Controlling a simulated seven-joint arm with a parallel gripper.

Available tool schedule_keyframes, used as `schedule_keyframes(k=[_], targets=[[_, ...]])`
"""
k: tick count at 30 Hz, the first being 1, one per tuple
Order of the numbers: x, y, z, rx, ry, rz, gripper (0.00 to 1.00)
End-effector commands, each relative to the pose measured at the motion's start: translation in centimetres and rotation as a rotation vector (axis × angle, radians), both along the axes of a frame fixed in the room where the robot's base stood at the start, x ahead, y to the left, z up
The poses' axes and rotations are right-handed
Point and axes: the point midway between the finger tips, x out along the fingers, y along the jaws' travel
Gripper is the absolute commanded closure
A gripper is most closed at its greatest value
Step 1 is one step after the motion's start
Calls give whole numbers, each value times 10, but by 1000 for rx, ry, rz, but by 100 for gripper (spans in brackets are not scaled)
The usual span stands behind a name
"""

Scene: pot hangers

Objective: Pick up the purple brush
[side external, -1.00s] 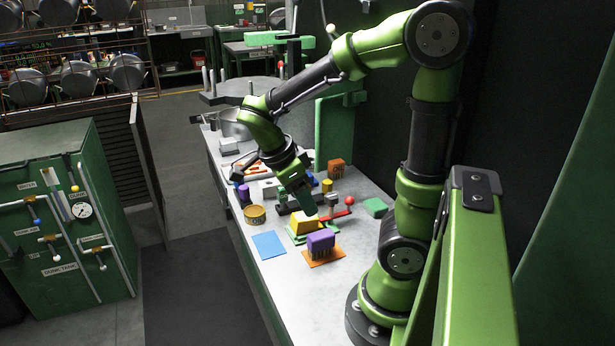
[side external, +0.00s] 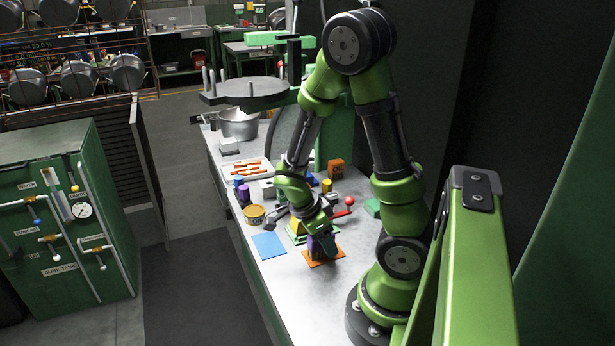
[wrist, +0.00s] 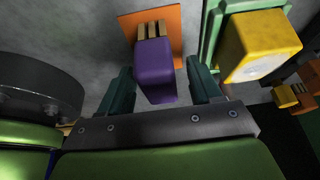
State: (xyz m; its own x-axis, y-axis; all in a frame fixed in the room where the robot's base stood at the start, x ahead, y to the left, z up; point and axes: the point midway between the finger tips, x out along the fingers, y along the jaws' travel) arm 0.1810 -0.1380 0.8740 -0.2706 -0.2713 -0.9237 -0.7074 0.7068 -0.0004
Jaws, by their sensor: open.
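The purple brush (wrist: 154,70) has a purple block body and pale wooden-looking bristles. It stands on an orange square mat (side external: 325,257) at the front of the bench. My gripper (wrist: 159,66) is open, with its dark green fingers on either side of the brush's body in the wrist view. A gap shows between each finger and the brush. In the side view the brush (side external: 327,244) is partly hidden behind my gripper, which points down over it.
A yellow block (wrist: 262,45) on a green base stands close beside one finger. A blue sheet (side external: 269,245) lies left of the mat, with a round gold tin (side external: 254,214) behind it. A red ball lever (side external: 349,202) is to the right. The bench front is clear.

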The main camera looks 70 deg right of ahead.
Motion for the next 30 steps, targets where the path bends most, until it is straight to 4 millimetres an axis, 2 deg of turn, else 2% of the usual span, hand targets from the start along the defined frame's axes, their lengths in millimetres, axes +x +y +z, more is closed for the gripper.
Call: schedule_keyframes(k=[9, 20, 30], targets=[[-2, -1, -5, 0, -1, -1, 38], [-1, -1, -5, 1, -1, 0, 93], [-1, -1, -1, 0, -3, 1, 94]])
